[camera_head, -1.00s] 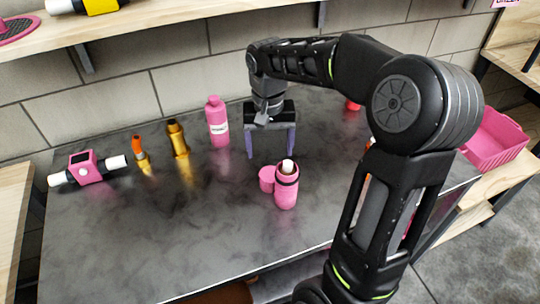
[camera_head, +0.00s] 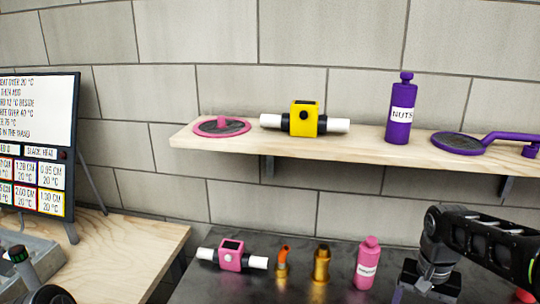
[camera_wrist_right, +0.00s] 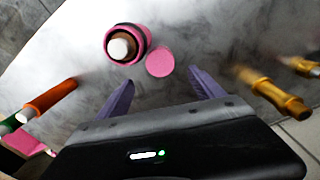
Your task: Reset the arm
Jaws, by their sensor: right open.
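My right gripper (camera_wrist_right: 160,95) is open and empty above the dark table. Its two purple fingers stand apart in the right wrist view. In the head view, part of my right arm and the gripper body show at the lower right, with the fingertips cut off by the bottom edge. My left gripper is not in view.
On the table are a pink device (camera_head: 231,256), an orange-tipped fitting (camera_head: 283,262), a brass fitting (camera_head: 321,263) and a pink bottle (camera_head: 367,262). The shelf (camera_head: 300,150) holds a yellow device (camera_head: 305,118), a purple bottle (camera_head: 401,110) and disc-shaped tools. A display board (camera_head: 38,140) stands left.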

